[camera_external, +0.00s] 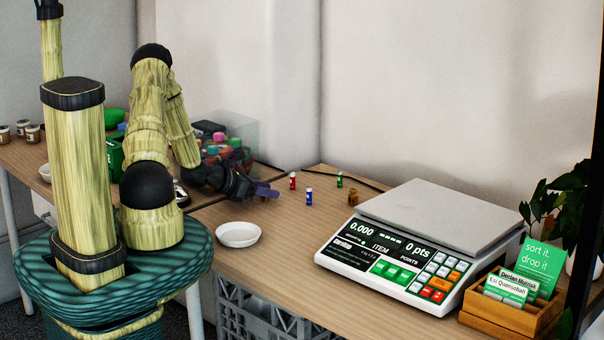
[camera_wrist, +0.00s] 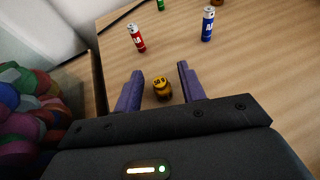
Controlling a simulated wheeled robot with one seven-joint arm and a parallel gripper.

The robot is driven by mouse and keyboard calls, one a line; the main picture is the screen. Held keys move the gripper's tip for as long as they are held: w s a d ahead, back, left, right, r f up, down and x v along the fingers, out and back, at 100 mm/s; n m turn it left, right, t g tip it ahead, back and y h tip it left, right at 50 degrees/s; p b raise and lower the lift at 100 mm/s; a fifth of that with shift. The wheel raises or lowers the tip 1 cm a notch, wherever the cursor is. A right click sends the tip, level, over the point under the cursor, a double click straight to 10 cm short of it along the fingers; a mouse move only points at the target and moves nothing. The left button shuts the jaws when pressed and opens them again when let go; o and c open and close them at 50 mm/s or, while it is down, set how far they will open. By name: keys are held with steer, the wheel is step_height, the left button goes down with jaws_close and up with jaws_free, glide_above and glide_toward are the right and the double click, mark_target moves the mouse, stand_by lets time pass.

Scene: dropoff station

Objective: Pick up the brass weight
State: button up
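The brass weight (camera_wrist: 161,90) is small, yellow-brown, with dark markings on top. In the wrist view it shows between the two purple fingers of my gripper (camera_wrist: 160,72), with a gap on both sides. The fingers are apart and hold nothing. In the external view my gripper (camera_external: 266,190) is low over the wooden table, left of the batteries; I cannot make out the weight between its fingers there. A second small brass-brown object (camera_external: 352,197) stands further right, near the scale; only its edge shows at the top of the wrist view.
Red (camera_external: 292,181), blue (camera_external: 309,197) and green (camera_external: 339,180) batteries stand beyond my gripper. A white dish (camera_external: 238,234) is in front, a scale (camera_external: 440,212) reading 0.000 to the right. A clear bin (camera_external: 240,130) of colourful items is behind. A wooden card box (camera_external: 520,318) is at right.

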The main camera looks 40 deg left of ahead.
steer(key=shift+x, duration=1.15)
jaws_close()
